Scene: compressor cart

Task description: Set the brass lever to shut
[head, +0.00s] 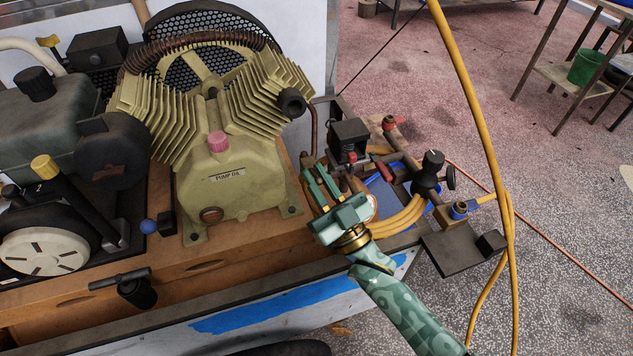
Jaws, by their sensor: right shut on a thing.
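My right gripper (319,177), green, reaches in from the lower right over the cart's right end. Its fingers point up and away, beside the olive pump. It is shut on what seems to be the brass lever, but the fingers and hand hide nearly all of it. I cannot tell the lever's angle. Brass-coloured fittings and a round gauge (373,206) sit just right of the hand. My left gripper is not in view.
The pump (235,170) stands close left of the gripper. A black box with a red knob (349,142), a black regulator (428,172) and yellow hoses (402,218) crowd the right side. A long yellow hose (470,95) hangs farther right. Open floor lies beyond.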

